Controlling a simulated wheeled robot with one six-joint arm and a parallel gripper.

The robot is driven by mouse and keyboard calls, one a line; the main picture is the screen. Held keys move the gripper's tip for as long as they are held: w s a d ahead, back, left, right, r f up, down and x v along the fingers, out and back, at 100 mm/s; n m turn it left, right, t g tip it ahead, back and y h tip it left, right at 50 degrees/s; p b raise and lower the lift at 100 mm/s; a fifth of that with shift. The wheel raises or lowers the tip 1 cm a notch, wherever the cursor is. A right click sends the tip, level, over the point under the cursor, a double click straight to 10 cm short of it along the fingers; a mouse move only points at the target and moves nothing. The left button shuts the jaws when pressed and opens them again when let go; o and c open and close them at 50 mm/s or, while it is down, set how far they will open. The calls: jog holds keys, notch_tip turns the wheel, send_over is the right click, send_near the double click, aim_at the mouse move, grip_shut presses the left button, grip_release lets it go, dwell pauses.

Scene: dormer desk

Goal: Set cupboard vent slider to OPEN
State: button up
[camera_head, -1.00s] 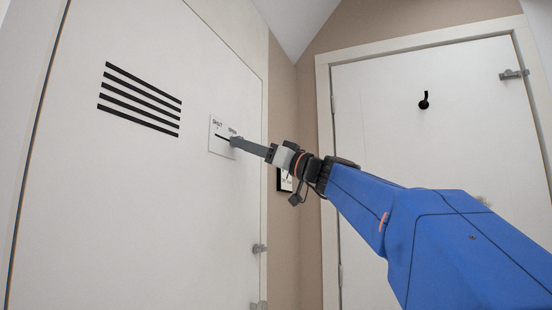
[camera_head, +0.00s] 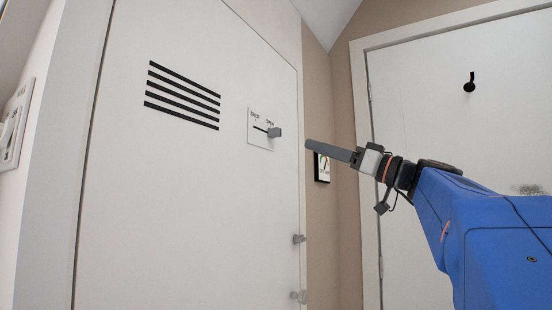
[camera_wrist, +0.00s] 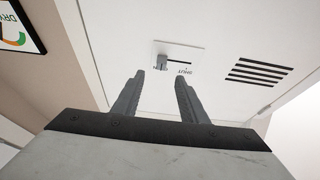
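The vent slider plate (camera_head: 258,122) is a small white panel on the white cupboard door, with a short black slot. Its grey knob (camera_head: 275,132) sits at the right end of the slot, under the label that appears to read OPEN; the SHUT label is at the left. In the wrist view, the picture is turned over, and the knob (camera_wrist: 161,63) is at the slot's end away from SHUT on the plate (camera_wrist: 190,50). My gripper (camera_head: 309,145) is to the right of the knob and apart from it. In the wrist view its fingers (camera_wrist: 160,78) are spread with nothing between them.
Black vent slots (camera_head: 182,95) are left of the plate on the cupboard door (camera_head: 190,210). A framed picture (camera_head: 321,168) hangs on the beige wall behind my gripper. Another white door (camera_head: 420,140) with a black hook is at right.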

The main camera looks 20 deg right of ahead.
jog(key=shift+v, duration=2.75)
jog(key=w+a+f+m+g+h, duration=0.1)
jog(key=a+f+m+g+h, duration=0.3)
jog(key=f, duration=0.6)
jog(key=a+f+g+y, duration=0.1)
jog(key=a+f, duration=0.5)
jog(key=f, duration=0.4)
jog(key=w+a+f+m+g+h, duration=0.1)
jog(key=a+f+m+g+h, duration=0.2)
jog(key=f, duration=0.8)
jog(key=s+f+g+h, duration=0.2)
jog(key=s+f, duration=0.3)
jog(key=f, duration=0.5)
jog(key=s+f+g+h, duration=0.2)
jog(key=s+f, duration=0.2)
jog(key=f, duration=0.6)
jog(key=s+f+g+h, duration=0.1)
jog(key=s+f+h, duration=0.2)
jog(key=f, duration=0.7)
jog(key=s, duration=0.2)
jog(key=shift+s+d+f+g, duration=0.25)
jog(key=shift+s+f+g, duration=0.05)
jog(key=shift+f+g, duration=0.1)
